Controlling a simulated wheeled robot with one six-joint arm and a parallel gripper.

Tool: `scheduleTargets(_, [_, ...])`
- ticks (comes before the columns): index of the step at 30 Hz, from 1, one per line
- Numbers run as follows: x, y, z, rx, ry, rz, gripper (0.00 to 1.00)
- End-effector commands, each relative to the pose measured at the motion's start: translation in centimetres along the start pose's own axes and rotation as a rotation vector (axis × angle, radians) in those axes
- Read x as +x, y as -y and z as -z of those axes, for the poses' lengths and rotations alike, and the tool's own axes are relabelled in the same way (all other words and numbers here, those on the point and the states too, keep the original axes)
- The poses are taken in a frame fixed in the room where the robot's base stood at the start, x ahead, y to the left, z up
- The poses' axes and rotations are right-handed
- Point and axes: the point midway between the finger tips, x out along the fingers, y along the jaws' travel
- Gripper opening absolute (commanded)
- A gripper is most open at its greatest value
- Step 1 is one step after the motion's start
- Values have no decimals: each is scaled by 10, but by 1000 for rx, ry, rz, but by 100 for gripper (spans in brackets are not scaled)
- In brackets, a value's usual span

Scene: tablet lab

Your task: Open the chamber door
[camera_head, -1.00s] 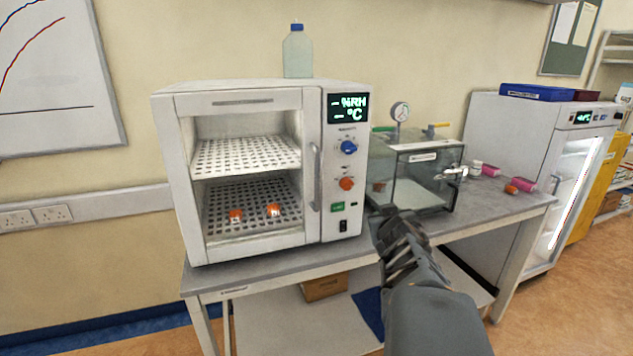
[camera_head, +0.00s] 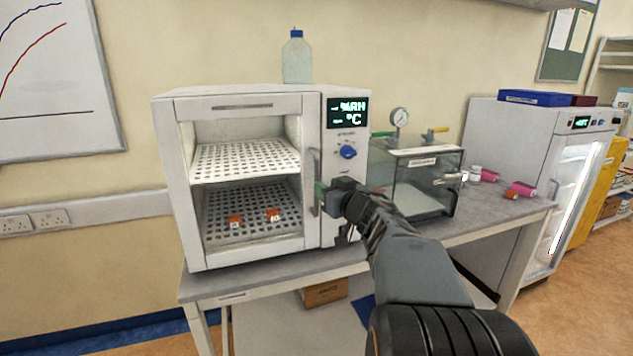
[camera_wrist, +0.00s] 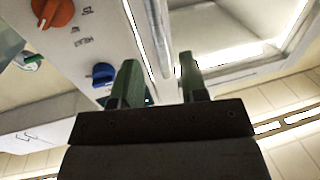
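The white chamber (camera_head: 240,95) stands on the bench with its windowed door (camera_head: 190,215) shut. The door's vertical silver handle (camera_head: 315,165) is on its right edge, beside the control panel (camera_head: 346,110). My gripper (camera_head: 322,198) is at the lower part of the handle and hides some of it and the lower panel. In the wrist view the two green fingers of my gripper (camera_wrist: 159,65) are apart. The handle (camera_wrist: 158,40) runs between them, with a gap showing on each side. I cannot tell if either finger touches it.
Two orange-marked items (camera_head: 235,221) lie on the lower perforated shelf inside. A bottle (camera_head: 297,58) stands on top of the chamber. A clear box with a gauge (camera_head: 425,185) stands close on the right. The floor in front of the bench is partly hidden by my arm.

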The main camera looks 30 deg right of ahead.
Motion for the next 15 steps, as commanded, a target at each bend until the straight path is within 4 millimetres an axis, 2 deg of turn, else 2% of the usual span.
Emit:
scheduleTargets(1, [11,1,-2,1,2,3,40])
scheduleTargets(6, [37,1,-1,0,1,1,40])
scheduleTargets(15, [60,0,-1,0,1,0,40])
